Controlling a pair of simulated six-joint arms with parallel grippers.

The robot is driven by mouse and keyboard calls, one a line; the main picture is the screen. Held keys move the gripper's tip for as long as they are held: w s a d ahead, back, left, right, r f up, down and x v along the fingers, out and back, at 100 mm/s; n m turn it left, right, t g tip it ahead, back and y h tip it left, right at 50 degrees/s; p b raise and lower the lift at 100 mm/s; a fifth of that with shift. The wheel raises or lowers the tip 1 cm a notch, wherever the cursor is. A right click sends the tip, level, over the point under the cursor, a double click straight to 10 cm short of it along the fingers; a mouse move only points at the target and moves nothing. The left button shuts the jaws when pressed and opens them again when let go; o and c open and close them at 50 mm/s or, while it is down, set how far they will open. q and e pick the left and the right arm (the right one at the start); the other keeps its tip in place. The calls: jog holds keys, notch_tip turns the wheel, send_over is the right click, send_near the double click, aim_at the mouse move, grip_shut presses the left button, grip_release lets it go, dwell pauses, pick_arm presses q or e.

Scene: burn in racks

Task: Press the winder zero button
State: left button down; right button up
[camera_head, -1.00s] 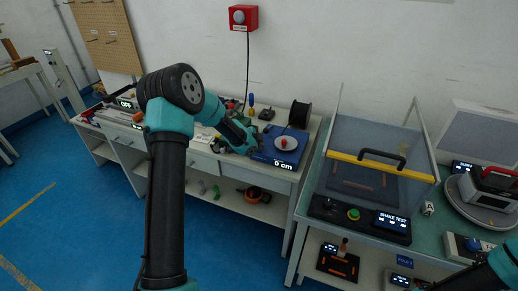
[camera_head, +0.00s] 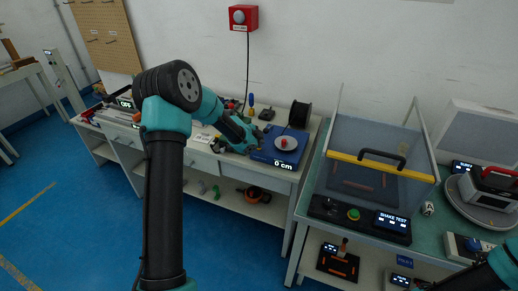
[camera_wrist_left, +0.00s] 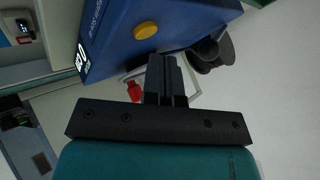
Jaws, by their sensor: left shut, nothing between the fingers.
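The winder is a blue box (camera_head: 270,157) on the left workbench, with a lit "0 cm" display (camera_head: 283,165) on its front and a pale disc with a red knob (camera_head: 284,142) on top. In the left wrist view, the blue box (camera_wrist_left: 110,28) fills the top and carries a round yellow button (camera_wrist_left: 146,30). My left gripper (camera_head: 247,150) is at the left side of the winder. In the wrist view its black fingers (camera_wrist_left: 164,62) are shut and empty, their tips just below the yellow button. I cannot tell whether they touch the box.
A black spool (camera_head: 300,114) stands behind the winder. Small tools and parts crowd the bench to its left. A clear-walled shake test station (camera_head: 370,160) stands on the bench to the right. Part of my right arm (camera_head: 505,262) shows at the lower right.

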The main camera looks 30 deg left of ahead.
aim_at(265, 154)
pick_arm(q)
jog(key=shift+r, duration=2.55)
jog(key=s+f+n, duration=0.1)
jog(key=f, duration=0.1)
jog(key=s+d+f, duration=0.1)
jog(key=f, duration=0.1)
jog(key=s+d+f+n+g, duration=0.1)
jog(key=s+f, duration=0.1)
jog(key=shift+d+f+n, duration=0.2)
jog(key=shift+f+n, duration=0.1)
jog(key=shift+f, duration=0.05)
jog(key=s+d+f+n+g+h, duration=0.15)
jog(key=s+d+f+n, duration=0.35)
jog(key=s+d+f, duration=0.5)
jog(key=s+d+f+n+g, duration=0.1)
jog(key=s+d+f+n, duration=0.1)
jog(key=s, duration=0.5)
jog(key=s+d+f+n+g, duration=0.2)
jog(key=s+d+f, duration=0.1)
jog(key=s, duration=0.4)
jog(key=s+d+f+n+g, duration=0.2)
jog(key=s+d+f, duration=0.1)
jog(key=s, duration=0.4)
jog(key=shift+s+d+f, duration=0.15)
jog(key=shift+f, duration=0.25)
